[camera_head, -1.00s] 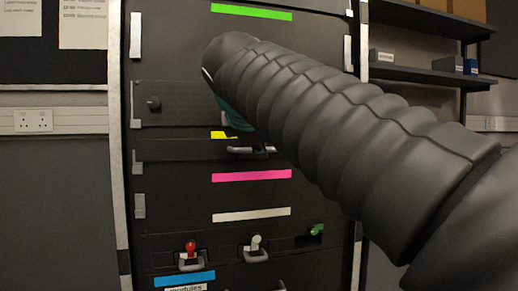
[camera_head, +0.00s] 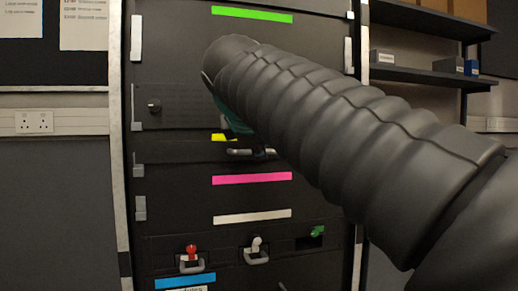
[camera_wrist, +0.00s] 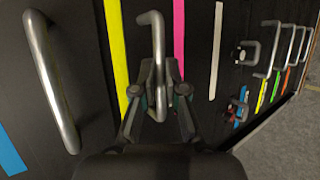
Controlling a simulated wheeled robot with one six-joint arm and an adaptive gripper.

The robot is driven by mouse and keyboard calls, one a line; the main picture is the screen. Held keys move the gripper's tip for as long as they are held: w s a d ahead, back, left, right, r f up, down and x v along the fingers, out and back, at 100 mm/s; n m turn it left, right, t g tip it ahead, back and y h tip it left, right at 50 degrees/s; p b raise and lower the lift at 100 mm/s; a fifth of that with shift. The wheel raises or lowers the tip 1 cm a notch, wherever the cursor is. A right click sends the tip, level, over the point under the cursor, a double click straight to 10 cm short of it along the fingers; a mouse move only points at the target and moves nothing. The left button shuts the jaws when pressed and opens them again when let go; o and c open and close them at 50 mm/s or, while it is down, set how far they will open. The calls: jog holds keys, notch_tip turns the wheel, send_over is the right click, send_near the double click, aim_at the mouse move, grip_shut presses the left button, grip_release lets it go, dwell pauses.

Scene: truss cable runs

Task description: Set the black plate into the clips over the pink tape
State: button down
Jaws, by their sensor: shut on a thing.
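The black plate (camera_head: 180,150) is a low, wide panel across the rack, between the yellow tape (camera_head: 218,137) and the pink tape (camera_head: 252,179). Its metal handle (camera_wrist: 157,45) stands out in the wrist view, where the pink tape (camera_wrist: 178,30) runs beside it. My gripper (camera_wrist: 160,95) is shut on this handle, one finger on each side. In the head view my arm hides the right part of the plate and most of the gripper.
Below the pink tape are a white tape (camera_head: 252,216), a red-knobbed latch (camera_head: 191,252), a white-knobbed latch (camera_head: 256,247) and a green knob (camera_head: 317,232). A blue tape (camera_head: 185,280) is lower. A green tape (camera_head: 252,14) is at the top. Shelves (camera_head: 430,75) stand at the right.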

jog(key=shift+w+f, duration=0.15)
jog(key=shift+f, duration=0.8)
dwell(2.2)
jog(key=c, duration=1.2)
grip_release()
jog(key=shift+o, duration=0.2)
jog(key=s+d+f+v, duration=0.1)
jog(key=v, duration=0.7)
jog(key=s+d+f+v, duration=0.1)
jog(key=f+v, duration=0.1)
jog(key=v, duration=0.7)
jog(key=shift+s+d, duration=0.2)
jog(key=shift+r, duration=0.15)
